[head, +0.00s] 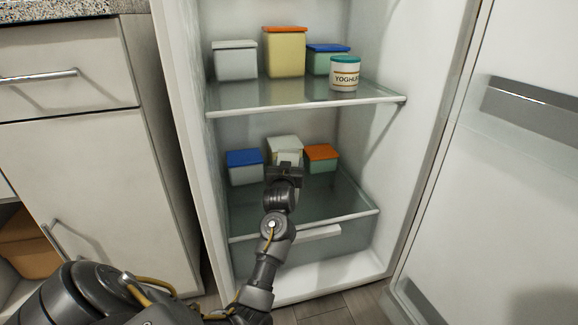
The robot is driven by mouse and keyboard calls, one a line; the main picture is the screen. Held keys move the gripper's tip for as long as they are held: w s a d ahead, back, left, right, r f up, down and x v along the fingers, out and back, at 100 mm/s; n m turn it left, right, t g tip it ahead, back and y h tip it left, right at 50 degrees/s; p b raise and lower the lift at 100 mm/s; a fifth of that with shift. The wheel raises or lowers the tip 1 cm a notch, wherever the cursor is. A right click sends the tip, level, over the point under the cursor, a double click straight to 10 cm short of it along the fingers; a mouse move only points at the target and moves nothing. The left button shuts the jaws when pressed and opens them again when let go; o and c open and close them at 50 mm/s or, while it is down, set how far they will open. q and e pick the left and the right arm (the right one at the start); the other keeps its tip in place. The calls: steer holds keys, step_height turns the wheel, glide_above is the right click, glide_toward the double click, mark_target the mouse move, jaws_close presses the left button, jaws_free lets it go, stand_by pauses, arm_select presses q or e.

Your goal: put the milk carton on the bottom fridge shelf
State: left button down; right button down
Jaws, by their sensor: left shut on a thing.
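The fridge stands open. Its bottom glass shelf (340,199) lies above a clear drawer. My left gripper (285,168) reaches in over this shelf from the front and is shut on a pale, whitish thing (290,156), which looks like the milk carton. The gripper hides most of it, and no label shows. I cannot tell whether its base touches the shelf. Right behind it is a pale box-like shape (283,141), hard to separate from it. My right gripper is not in view.
A blue-lidded container (245,168) stands left of the gripper and an orange-lidded one (321,159) right. The upper shelf (290,105) holds several containers and a yoghurt tub (345,76). The open door (500,190) is at right. The shelf's front right is clear.

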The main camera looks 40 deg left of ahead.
arm_select(q)
steer(key=shift+r, duration=0.1)
steer(key=shift+c, duration=1.9)
jaws_free()
